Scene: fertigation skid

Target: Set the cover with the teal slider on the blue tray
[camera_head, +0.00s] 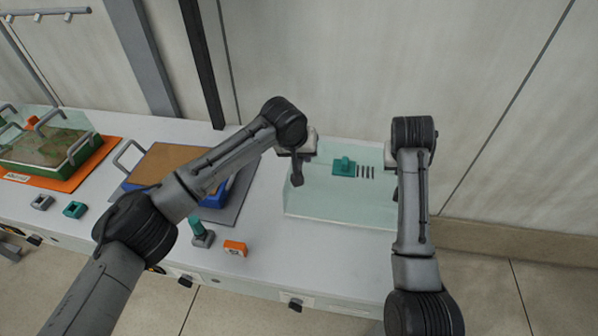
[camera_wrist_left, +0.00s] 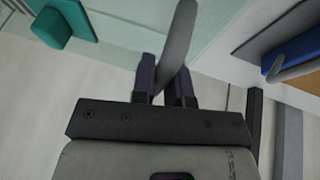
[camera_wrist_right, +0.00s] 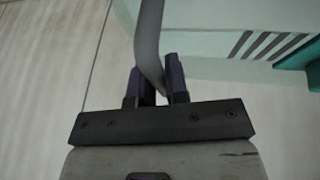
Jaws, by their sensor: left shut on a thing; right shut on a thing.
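The clear greenish cover (camera_head: 335,200) has a teal slider (camera_head: 344,167) and a row of dark slots on its top. It is at the right end of the bench; whether it touches the bench I cannot tell. My left gripper (camera_head: 297,168) is shut on the grey handle (camera_wrist_left: 178,45) at its left end. My right gripper (camera_head: 397,180) is shut on the handle (camera_wrist_right: 148,45) at its right end, its fingers mostly hidden in the head view. The blue tray (camera_head: 212,200), with brown content, lies left of the cover, partly hidden behind my left arm.
The blue tray sits on a grey mat (camera_head: 238,208) and has a bent handle (camera_head: 128,155). A green tray (camera_head: 70,165) under another clear cover stands on an orange mat (camera_head: 112,155) at far left. Small grey, teal and orange blocks (camera_head: 235,248) lie along the front. A wall stands behind.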

